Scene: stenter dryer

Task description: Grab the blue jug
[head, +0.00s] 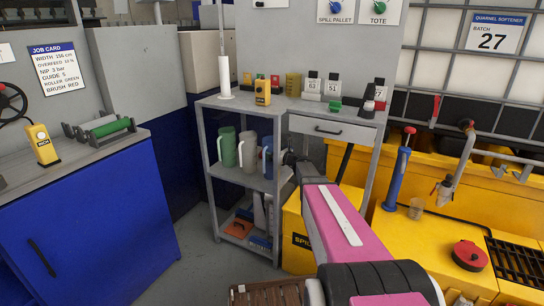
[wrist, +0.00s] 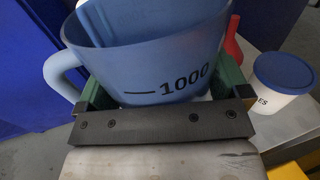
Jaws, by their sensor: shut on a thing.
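The blue jug (wrist: 150,50) fills the top of the wrist view, with a "1000" mark on its side and its handle at the left. My gripper (wrist: 163,90) is shut on it, with a green-padded finger on each side of its body. In the head view the blue jug (head: 267,161) shows only in part at the middle shelf of the grey stand, with my gripper (head: 288,160) at its right. I cannot tell whether its base touches the shelf. A green jug (head: 228,147) and a pale jug (head: 248,152) stand left of it.
The grey stand's legs and upper top (head: 270,108) frame the shelf. A white tub with a blue lid (wrist: 283,82) and a red object (wrist: 233,40) are right of the jug. A yellow bin (head: 300,235) stands beside the stand. Floor is clear at left.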

